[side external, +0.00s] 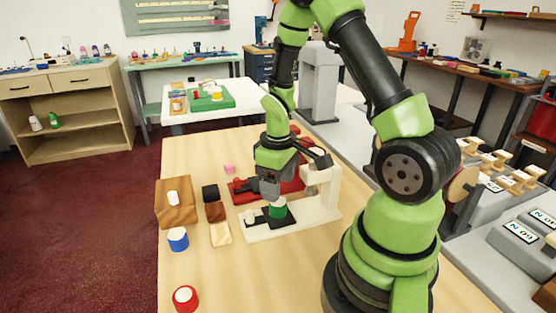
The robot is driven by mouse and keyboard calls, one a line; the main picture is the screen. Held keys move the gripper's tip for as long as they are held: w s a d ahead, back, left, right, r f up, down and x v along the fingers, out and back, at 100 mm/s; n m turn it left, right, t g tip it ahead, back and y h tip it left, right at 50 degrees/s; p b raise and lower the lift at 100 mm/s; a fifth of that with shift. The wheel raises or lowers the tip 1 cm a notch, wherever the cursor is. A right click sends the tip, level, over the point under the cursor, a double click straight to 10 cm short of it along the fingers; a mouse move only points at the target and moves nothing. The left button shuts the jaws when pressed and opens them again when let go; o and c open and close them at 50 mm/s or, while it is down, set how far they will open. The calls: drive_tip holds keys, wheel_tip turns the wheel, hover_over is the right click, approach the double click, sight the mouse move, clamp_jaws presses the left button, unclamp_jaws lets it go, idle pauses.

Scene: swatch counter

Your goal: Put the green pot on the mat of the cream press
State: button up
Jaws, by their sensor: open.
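The green pot (278,209) has a pale top and stands upright on the dark mat (262,219) of the cream press (290,229). The cream press has a pale base and an upright column at its right. My gripper (270,198) points down right at the pot's top and is open. Its fingers partly cover the pot, and I cannot tell whether they touch it. A small white-topped piece (250,215) is at the left of the mat.
A red press (243,193) stands just behind. The table's front middle is clear.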

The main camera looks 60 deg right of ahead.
drive_tip(key=s+a+r+m+t, duration=0.15)
drive_tip(key=a+r, duration=0.25)
drive_tip(key=r, duration=0.5)
drive_tip(key=s+a+r+m+t, duration=0.15)
drive_tip(key=a+r, duration=0.25)
drive_tip(key=r, duration=0.4)
drive_tip(key=s+a+r+m+t+y, duration=0.1)
drive_tip(key=s+a+r+t+y, duration=0.1)
drive_tip(key=s+a+r+t, duration=0.2)
drive_tip(key=shift+s+a+r, duration=0.75)
drive_tip(key=shift+s+a, duration=0.1)
drive_tip(key=shift+a, duration=0.05)
